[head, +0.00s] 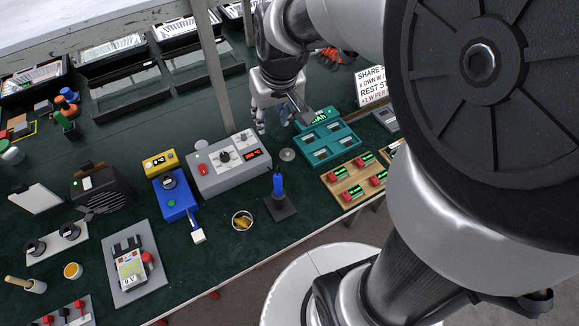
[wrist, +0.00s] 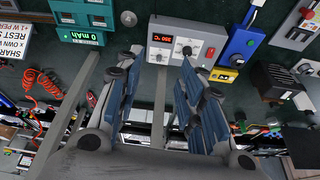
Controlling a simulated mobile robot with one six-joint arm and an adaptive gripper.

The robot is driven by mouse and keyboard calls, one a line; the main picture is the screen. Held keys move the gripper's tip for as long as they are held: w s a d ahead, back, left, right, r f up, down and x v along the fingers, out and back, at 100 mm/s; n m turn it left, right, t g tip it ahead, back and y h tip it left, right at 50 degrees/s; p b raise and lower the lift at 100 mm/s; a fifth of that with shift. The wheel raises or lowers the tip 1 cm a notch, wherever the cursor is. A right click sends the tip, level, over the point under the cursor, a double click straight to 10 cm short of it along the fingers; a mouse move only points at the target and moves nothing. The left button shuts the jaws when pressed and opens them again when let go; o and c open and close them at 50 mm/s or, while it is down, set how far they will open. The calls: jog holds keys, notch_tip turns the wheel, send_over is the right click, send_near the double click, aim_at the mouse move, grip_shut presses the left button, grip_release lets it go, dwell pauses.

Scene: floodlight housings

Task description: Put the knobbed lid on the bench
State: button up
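No thing is clearly recognisable as the knobbed lid. A small round silvery disc (head: 287,154) lies on the dark green bench (head: 215,262), between the grey power supply and the teal battery tray. It also shows in the wrist view (wrist: 128,18); I cannot tell whether it is the lid. My gripper (head: 272,122) hangs over the bench behind the grey power supply, pointing down. In the wrist view my gripper (wrist: 161,60) has its blue-padded fingers wide apart with nothing between them.
The grey power supply (head: 228,164), the teal tray (head: 327,138) and a blue box (head: 174,197) stand close together. A soldering-iron stand (head: 280,206) and small cup (head: 242,220) are nearer the front edge. A grey post (head: 213,70) rises behind. Black bins (head: 115,50) line the back.

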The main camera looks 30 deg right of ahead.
jog(key=s+a+r, duration=0.2)
jog(key=s, duration=0.7)
jog(key=s+a+r, duration=0.3)
jog(key=s, duration=0.6)
jog(key=shift+s+r+n+t, duration=0.3)
jog(key=shift+s+n+t, duration=0.1)
